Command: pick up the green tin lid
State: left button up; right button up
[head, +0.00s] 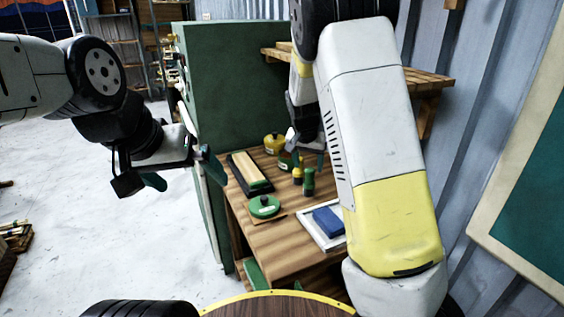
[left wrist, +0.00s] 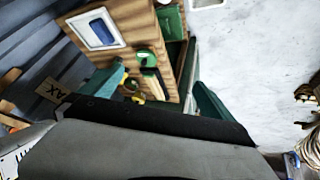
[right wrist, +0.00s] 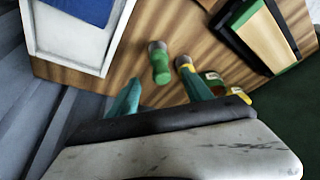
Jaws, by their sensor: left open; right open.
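My left gripper (head: 184,174) is open and empty, left of the bench and above the lid's height. My right gripper (head: 306,152) is open over the back of the bench, behind the lid. In the right wrist view its fingers (right wrist: 160,94) have nothing between them, and the lid is not visible.
A dark block with a tan top (head: 250,172) lies just behind the lid. A green-capped bottle (head: 309,182), a yellow bottle (head: 298,174) and a yellow tin (head: 274,143) stand further back. A white tray with a blue block (head: 328,221) is to the right. A green cabinet (head: 222,100) rises behind.

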dwell(0.5)
pick_arm(q)
jog(key=m+g, duration=0.2)
jog(key=m, duration=0.4)
send_over(263, 198)
jog(key=s+a, duration=0.2)
jog(key=f, duration=1.9)
jog(key=shift+s+d+f, duration=0.15)
jog(key=shift+d+f, duration=0.1)
jog(key=shift+f, duration=0.1)
jog(key=x, duration=0.7)
jog(key=shift+d, duration=0.15)
pick_arm(e)
jog(key=s+r+n+y, duration=0.1)
jog(key=s+r, duration=0.4)
jog(key=s, duration=0.6)
jog(key=s+r+n+t+y, duration=0.1)
jog(key=s+r+n, duration=0.1)
jog(key=s+r, duration=0.4)
jog(key=s+r+n+t+y, duration=0.1)
jog(key=s+r, duration=0.4)
jog(key=s, duration=1.1)
jog(key=shift+r+n+y, duration=0.2)
jog(key=shift+n+y, duration=0.3)
jog(key=shift+n, duration=0.1)
pick_arm(q)
jog(key=shift+c, duration=0.2)
pick_arm(e)
jog(key=shift+s, duration=0.1)
